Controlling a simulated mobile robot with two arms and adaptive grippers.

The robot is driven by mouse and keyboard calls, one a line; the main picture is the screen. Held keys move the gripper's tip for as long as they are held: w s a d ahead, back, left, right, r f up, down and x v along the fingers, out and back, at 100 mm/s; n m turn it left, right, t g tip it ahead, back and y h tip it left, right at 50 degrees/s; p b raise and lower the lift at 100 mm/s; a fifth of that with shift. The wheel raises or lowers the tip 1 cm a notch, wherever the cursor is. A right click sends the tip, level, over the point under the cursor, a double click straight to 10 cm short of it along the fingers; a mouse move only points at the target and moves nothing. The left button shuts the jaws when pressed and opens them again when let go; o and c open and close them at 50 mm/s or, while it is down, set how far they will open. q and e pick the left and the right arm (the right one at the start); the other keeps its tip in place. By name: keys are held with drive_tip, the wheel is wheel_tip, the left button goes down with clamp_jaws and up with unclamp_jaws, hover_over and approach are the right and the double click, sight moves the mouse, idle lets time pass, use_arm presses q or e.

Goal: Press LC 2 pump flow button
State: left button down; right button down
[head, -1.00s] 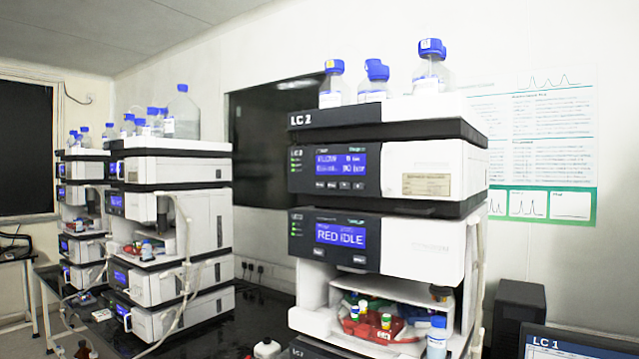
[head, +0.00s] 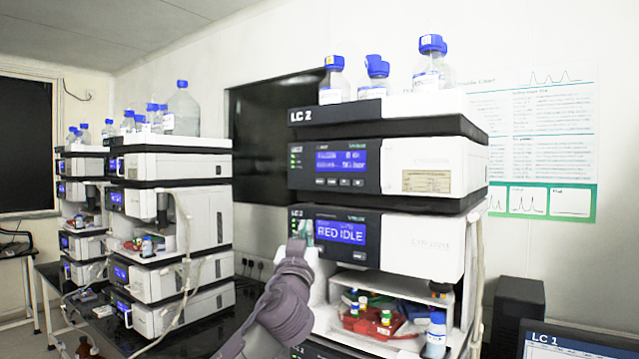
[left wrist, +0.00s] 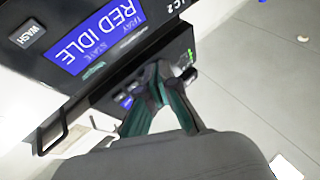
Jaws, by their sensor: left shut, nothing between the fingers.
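The LC 2 stack stands right of centre in the head view. Its upper module (head: 425,165) has a blue display (head: 340,161) and a row of small buttons (head: 340,183) beneath it. My left gripper (head: 301,230) is lower, in front of the left end of the "RED IDLE" module (head: 425,245). In the left wrist view, turned upside down, the left gripper (left wrist: 158,72) has its fingertips together and empty. The "RED IDLE" display (left wrist: 107,33) and a WASH button (left wrist: 28,33) show there. The fingers partly hide a further dark panel. Contact cannot be told. My right gripper is out of view.
An open tray bay with red racks and vials (head: 375,322) lies below the "RED IDLE" module. Blue-capped bottles (head: 432,65) stand on top of LC 2. Other stacks (head: 175,200) stand to the left. An LC 1 monitor (head: 575,342) is at lower right.

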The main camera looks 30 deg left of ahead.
sight(320, 182)
use_arm(q)
drive_tip(key=s+a+r+n+t+y, duration=0.1)
drive_tip(key=s+a+r+y, duration=0.1)
drive_tip(key=r, duration=0.7)
drive_tip(key=shift+s+a+r, duration=0.15)
drive_tip(key=shift+a, duration=0.55)
drive_tip(key=shift+w+d+p, duration=0.2)
drive_tip(key=shift+w+p, duration=0.05)
drive_tip(key=shift+w, duration=2)
drive_tip(key=shift+w+d+p, duration=0.2)
drive_tip(key=shift+w+p, duration=0.05)
drive_tip(key=shift+w, duration=1.95)
